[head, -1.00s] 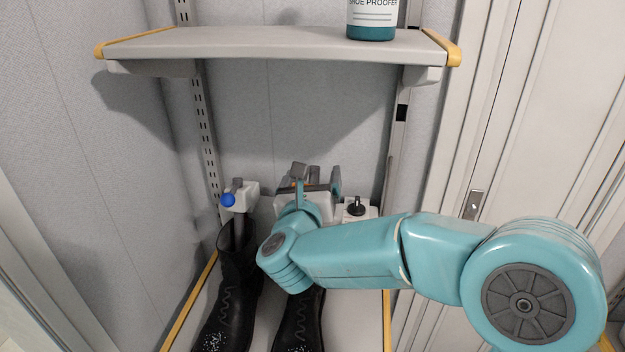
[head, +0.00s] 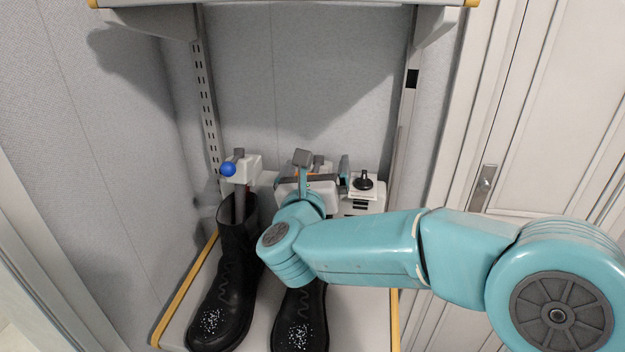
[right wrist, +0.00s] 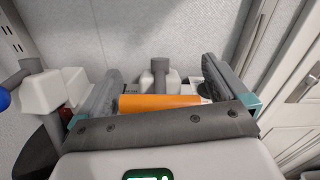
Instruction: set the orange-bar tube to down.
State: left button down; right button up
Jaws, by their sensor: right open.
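My right gripper (head: 323,170) is at the back of the lower shelf, above the right boot. Its two fingers are apart in the right wrist view (right wrist: 160,68). An orange bar (right wrist: 160,103) lies crosswise between them, and I see no finger closed on it. In the head view only slivers of orange show behind the gripper. A white fitting with a grey stub (right wrist: 160,76) stands just behind the bar. The tube below the bar is hidden by my wrist and arm, so I cannot tell its position. My left gripper is not in view.
A second tube with a blue ball (head: 228,170) and white head stands in the left black boot (head: 222,285). The right black boot (head: 300,318) is partly behind my arm. A black knob (head: 364,181) sits on a white unit. A shelf edge (head: 290,3) is overhead.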

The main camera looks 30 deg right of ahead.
jog(key=b+v, duration=0.3)
jog(key=v, duration=1.3)
jog(key=shift+b, duration=0.35)
